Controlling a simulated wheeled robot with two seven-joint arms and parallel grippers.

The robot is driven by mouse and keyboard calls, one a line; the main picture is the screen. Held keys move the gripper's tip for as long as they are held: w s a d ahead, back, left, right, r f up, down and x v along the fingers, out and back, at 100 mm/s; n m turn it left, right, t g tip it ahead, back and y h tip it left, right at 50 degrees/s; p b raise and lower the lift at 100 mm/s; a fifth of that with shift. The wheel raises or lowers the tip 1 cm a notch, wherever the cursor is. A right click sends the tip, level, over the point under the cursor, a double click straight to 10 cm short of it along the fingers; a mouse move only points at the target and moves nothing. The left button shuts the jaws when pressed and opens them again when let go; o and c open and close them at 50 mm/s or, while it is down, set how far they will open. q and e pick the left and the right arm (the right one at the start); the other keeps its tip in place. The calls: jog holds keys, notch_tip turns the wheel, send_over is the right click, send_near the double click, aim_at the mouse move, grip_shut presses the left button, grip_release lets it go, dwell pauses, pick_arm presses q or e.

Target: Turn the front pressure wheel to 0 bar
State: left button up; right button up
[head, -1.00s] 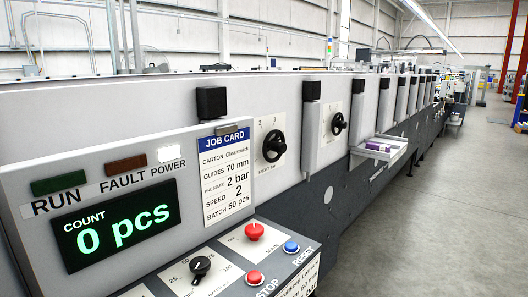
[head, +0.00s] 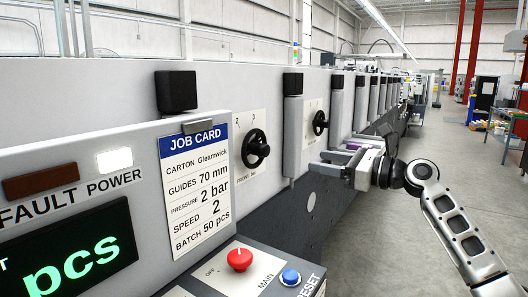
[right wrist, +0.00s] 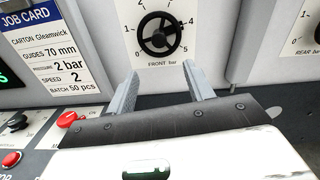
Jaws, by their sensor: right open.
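The front pressure wheel (head: 255,149) is a black handwheel on a white dial plate, to the right of the job card. In the right wrist view the wheel (right wrist: 159,34) sits over the label "FRONT bar", with numbers around it. My right gripper (head: 335,164) reaches in from the right in the head view, below and right of the wheel. In the right wrist view its two grey fingers (right wrist: 160,88) are apart with nothing between them, pointing toward the panel below the wheel and not touching it. My left gripper is not in view.
A second handwheel (head: 319,122), the rear one, is farther along the machine. The job card (head: 195,188) reads pressure 2 bar. The control box with a red knob (head: 239,260) and a blue button (head: 290,277) juts out at the front.

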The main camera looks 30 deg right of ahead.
aim_at(268, 152)
jog(key=p+x, duration=0.2)
jog(key=x, duration=1.3)
jog(key=shift+w+a+p, duration=0.15)
jog(key=shift+a+p, duration=0.05)
jog(key=shift+p, duration=0.2)
jog(key=c, duration=1)
